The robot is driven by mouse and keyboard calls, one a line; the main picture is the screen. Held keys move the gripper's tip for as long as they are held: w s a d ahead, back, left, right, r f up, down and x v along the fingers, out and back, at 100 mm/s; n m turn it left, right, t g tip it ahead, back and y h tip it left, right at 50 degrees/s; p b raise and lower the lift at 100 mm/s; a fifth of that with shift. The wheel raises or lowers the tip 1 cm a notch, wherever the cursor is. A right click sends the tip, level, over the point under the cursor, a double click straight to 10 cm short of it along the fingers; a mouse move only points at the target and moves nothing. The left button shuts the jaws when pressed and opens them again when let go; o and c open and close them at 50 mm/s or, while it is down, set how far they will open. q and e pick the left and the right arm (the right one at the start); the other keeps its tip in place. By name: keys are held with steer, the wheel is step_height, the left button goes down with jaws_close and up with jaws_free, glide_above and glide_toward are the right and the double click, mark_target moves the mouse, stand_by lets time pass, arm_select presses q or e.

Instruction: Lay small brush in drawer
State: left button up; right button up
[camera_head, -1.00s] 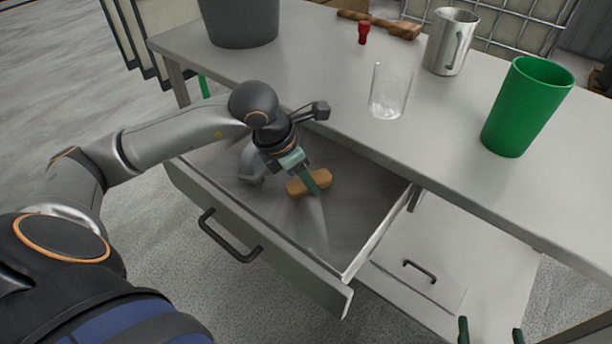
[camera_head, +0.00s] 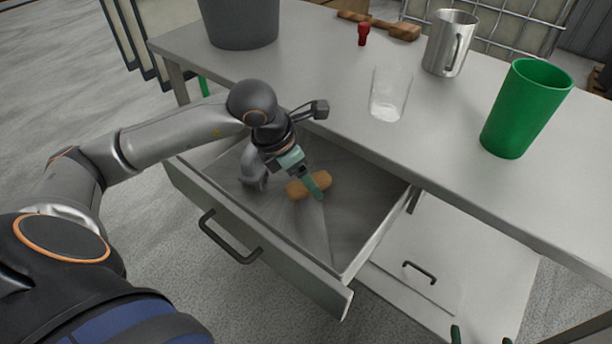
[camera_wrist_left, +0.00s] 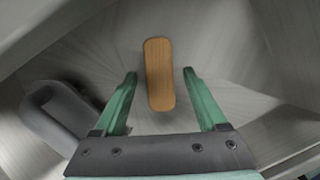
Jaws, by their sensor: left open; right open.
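The small brush (camera_head: 309,186), with a brown wooden back, lies on the floor of the open drawer (camera_head: 222,208). My left gripper (camera_head: 316,187) reaches down into the drawer at the brush. In the left wrist view, the gripper (camera_wrist_left: 160,74) is open, with one green finger on each side of the brush (camera_wrist_left: 159,90) and a visible gap on both sides. The brush's bristles are not visible. My right gripper (camera_head: 482,337) shows only its green fingertips at the bottom right edge, apart and with nothing visible between them.
A grey curved object (camera_head: 253,168) lies in the drawer left of the brush. On the table (camera_head: 440,135) stand a grey bucket (camera_head: 238,22), a clear glass (camera_head: 388,95), a metal mug (camera_head: 449,45) and a green cup (camera_head: 525,108). The drawer's right part is clear.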

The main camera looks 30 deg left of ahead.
arm_select(q)
steer(key=p+v, duration=0.1)
steer(key=v, duration=1)
steer(key=shift+s+r+p, duration=0.15)
steer(key=shift+r+p, duration=0.1)
steer(key=shift+p, duration=0.1)
arm_select(e)
steer(key=s+f+m+g, duration=0.1)
steer(key=s+f+g, duration=0.3)
steer(key=f, duration=0.3)
steer(key=shift+s+a+f+h, duration=0.15)
steer(key=shift+s+f+h, duration=0.2)
steer(key=shift+s, duration=0.55)
